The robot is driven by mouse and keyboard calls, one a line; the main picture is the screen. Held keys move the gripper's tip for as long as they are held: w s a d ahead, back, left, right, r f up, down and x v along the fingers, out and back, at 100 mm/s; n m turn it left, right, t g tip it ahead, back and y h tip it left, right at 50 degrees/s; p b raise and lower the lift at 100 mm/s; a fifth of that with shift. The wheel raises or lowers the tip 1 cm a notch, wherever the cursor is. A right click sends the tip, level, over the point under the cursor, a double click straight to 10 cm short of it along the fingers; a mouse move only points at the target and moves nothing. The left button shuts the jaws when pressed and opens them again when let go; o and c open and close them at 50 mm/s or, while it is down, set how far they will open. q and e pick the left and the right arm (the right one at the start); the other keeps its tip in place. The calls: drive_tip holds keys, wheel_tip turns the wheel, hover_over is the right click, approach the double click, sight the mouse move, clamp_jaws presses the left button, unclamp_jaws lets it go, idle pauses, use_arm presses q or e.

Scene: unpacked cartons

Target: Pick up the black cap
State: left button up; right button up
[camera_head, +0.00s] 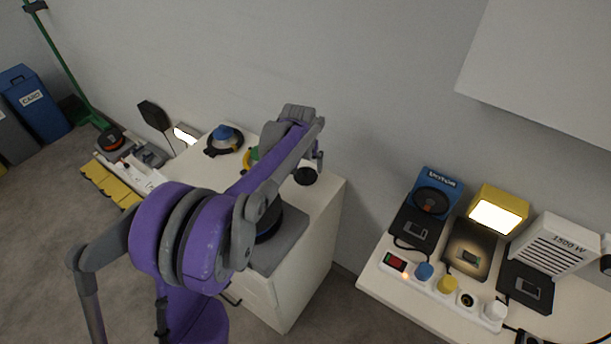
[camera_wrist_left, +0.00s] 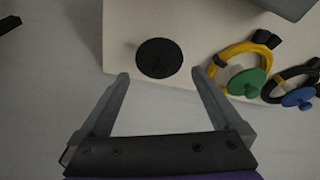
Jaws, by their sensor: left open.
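The black cap (camera_head: 305,176) is a small round disc on the white cabinet top (camera_head: 325,192), near its back right corner. In the left wrist view the black cap (camera_wrist_left: 158,58) lies ahead of and between the two fingertips, close to the cabinet's edge. My left gripper (camera_head: 318,160) hangs just above and behind the cap in the head view. In the left wrist view my left gripper (camera_wrist_left: 160,76) is open with nothing between its fingers. My right gripper is not in view.
A yellow ring with a green knob (camera_wrist_left: 248,80) and a black ring with a blue knob (camera_wrist_left: 298,97) lie beside the cap. A grey slab (camera_head: 285,240) is at the cabinet's front. The wall stands behind. A second table (camera_head: 375,281) with sockets is right, across a gap.

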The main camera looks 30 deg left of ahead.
sight(305, 171)
use_arm(q)
drive_tip(key=x, duration=0.4)
drive_tip(key=shift+w+f, duration=0.15)
drive_tip(key=shift+f, duration=0.05)
drive_tip(key=c, duration=1.3)
wheel_tip(305, 171, up, 10)
drive_tip(key=shift+r+p, duration=0.1)
drive_tip(key=shift+p, duration=0.2)
drive_tip(key=shift+f+p, duration=0.55)
drive_tip(key=shift+p, duration=0.7)
drive_tip(key=shift+f, duration=0.3)
drive_tip(key=shift+w+f, duration=0.1)
drive_tip(key=shift+f, duration=0.15)
drive_tip(key=shift+f+b, duration=0.35)
drive_tip(key=shift+f, duration=0.35)
drive_tip(key=shift+f+b, duration=1.45)
drive_tip(key=shift+f, duration=0.9)
